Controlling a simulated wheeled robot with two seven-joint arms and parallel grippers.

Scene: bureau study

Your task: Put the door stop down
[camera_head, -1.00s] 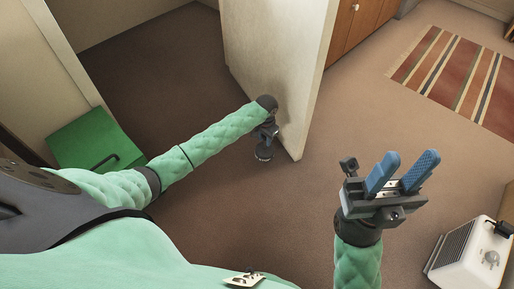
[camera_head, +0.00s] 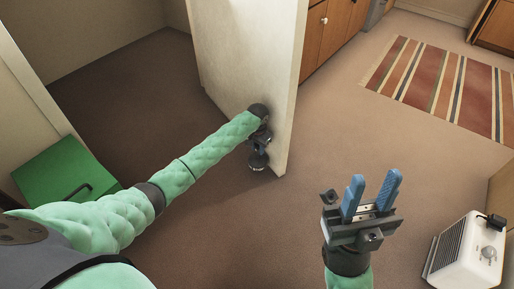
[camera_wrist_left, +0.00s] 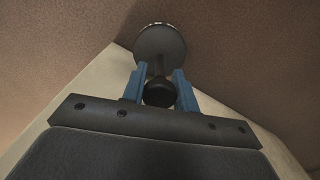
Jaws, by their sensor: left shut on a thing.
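The door stop is a dark piece with a round base and a knob; in the head view (camera_head: 258,163) it hangs low beside the bottom of the cream door (camera_head: 245,60). It also shows in the left wrist view (camera_wrist_left: 160,45), its knob between the blue fingers. My left gripper (camera_wrist_left: 160,88) is shut on that knob; in the head view its fingers are mostly hidden behind the wrist. I cannot tell whether the base touches the carpet. My right gripper (camera_head: 371,193) is raised at the lower right, its blue fingers apart and nothing between them.
Brown carpet (camera_head: 330,140) is clear in front of the door. A striped rug (camera_head: 445,85) lies at the upper right, near wooden cabinets (camera_head: 335,35). A white heater-like box (camera_head: 468,252) stands at the lower right. A green box (camera_head: 65,172) stands at the left.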

